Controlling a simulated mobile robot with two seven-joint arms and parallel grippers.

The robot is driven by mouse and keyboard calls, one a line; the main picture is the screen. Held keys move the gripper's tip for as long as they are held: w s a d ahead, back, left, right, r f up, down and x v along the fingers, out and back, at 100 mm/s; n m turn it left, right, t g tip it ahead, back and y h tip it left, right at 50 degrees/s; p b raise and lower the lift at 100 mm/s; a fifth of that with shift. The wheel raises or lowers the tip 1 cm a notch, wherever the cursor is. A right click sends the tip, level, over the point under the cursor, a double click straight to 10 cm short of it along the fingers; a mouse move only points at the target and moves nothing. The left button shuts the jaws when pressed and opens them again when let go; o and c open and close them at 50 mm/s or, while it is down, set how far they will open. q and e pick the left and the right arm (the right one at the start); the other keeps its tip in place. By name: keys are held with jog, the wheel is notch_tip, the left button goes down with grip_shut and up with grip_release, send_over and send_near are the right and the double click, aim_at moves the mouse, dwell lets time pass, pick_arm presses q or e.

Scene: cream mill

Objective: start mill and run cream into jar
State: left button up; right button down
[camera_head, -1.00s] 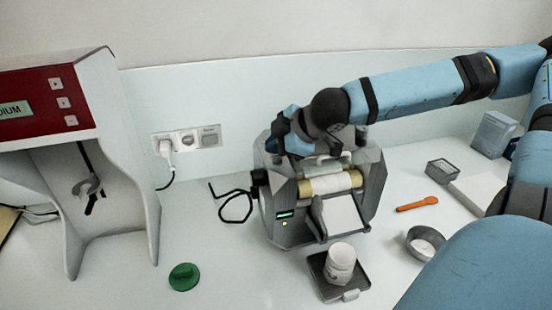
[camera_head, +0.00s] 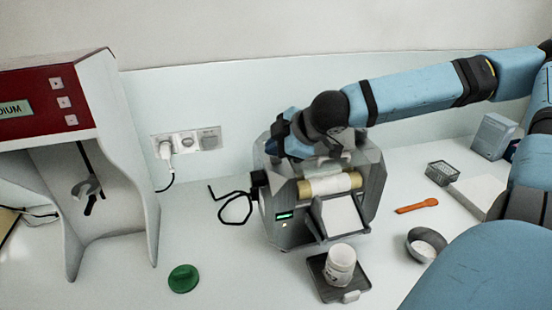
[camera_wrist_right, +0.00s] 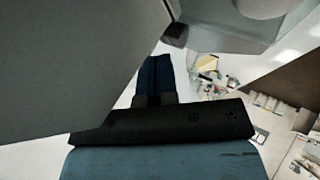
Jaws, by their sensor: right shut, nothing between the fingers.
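The grey mill (camera_head: 290,238) stands in the middle of the bench, with pale rollers (camera_head: 330,184), a light sloping apron and a small lit green display (camera_head: 285,215). An open white jar (camera_head: 340,268) stands upright on a dark tray (camera_head: 327,290) below the apron. A green lid (camera_head: 183,278) lies apart to the left. My right gripper (camera_head: 276,142) is shut and empty at the mill's upper left side. Its fingertips are partly hidden, so contact is unclear. In the right wrist view, a large grey surface fills the left. My left gripper is out of view.
A red-and-white machine (camera_head: 110,150) stands at the left. A plug sits in the wall socket (camera_head: 165,147), and a black cable (camera_head: 235,207) lies beside the mill. An orange spatula (camera_head: 417,206), a grey bowl (camera_head: 413,248) and boxes are at the right.

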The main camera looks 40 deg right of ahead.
aim_at(275, 159)
jog(key=shift+s+a+f, duration=0.25)
jog(key=shift+s+f, duration=0.2)
jog(key=shift+f, duration=0.35)
jog(key=shift+w+d+r, duration=0.15)
jog(key=shift+w+r, duration=0.1)
jog(key=shift+r, duration=0.1)
jog(key=shift+r+p, duration=0.1)
jog(key=shift+p, duration=0.2)
jog(key=shift+w+r+p, duration=0.1)
jog(key=shift+r+p, duration=0.3)
jog(key=r+p, duration=0.4)
jog(key=shift+w+d+r, duration=0.15)
jog(key=shift+d+r, duration=0.05)
jog(key=shift+r, duration=0.2)
jog(key=shift+w+d+f, duration=0.1)
jog(key=shift+f, duration=0.05)
